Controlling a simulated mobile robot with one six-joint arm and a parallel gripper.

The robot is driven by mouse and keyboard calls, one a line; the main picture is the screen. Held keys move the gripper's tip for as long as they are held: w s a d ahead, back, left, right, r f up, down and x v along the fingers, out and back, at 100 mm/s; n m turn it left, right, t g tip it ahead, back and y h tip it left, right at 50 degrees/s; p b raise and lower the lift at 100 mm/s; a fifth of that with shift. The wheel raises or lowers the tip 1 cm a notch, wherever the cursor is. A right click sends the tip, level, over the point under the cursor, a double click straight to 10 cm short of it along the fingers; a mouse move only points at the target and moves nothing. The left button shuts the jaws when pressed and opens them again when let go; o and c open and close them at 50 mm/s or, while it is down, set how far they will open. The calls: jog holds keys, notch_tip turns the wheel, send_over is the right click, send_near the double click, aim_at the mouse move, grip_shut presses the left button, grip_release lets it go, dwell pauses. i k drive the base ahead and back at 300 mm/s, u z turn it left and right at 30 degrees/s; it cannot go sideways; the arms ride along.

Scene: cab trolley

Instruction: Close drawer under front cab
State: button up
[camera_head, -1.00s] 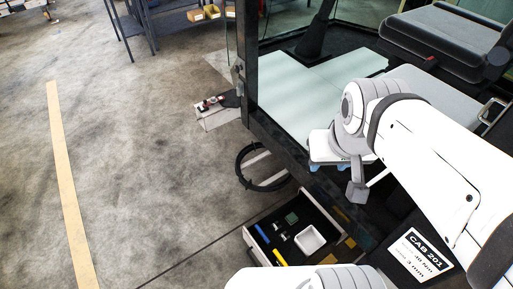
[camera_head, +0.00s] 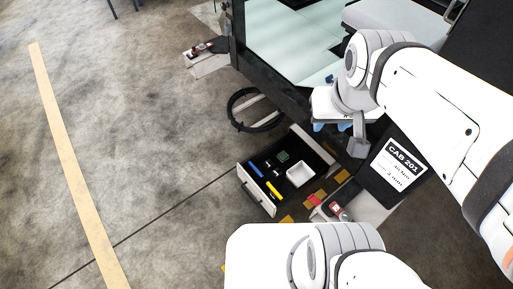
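The drawer (camera_head: 252,193) under the cab (camera_head: 275,88) is pulled open and juts out toward the lower left, near the floor. Its front panel has a dark handle. Inside lie a blue item, a yellow item, small dark-green parts and a white box (camera_head: 299,174). My gripper (camera_head: 338,126) hangs from my white arm above and to the right of the drawer, apart from it. Blue tips show beneath its pale body, but whether it is open or shut is not clear.
A coiled black hose (camera_head: 252,109) lies behind the drawer. A sign reading CAB 201 (camera_head: 399,165) is at the right. Yellow pieces and a red-and-grey item (camera_head: 338,211) lie right of the drawer. The floor to the left is free, with a yellow stripe (camera_head: 75,165).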

aim_at(298, 150)
jog(key=z, duration=0.3)
jog(key=k, duration=1.2)
jog(key=u, duration=0.5)
jog(key=i, duration=1)
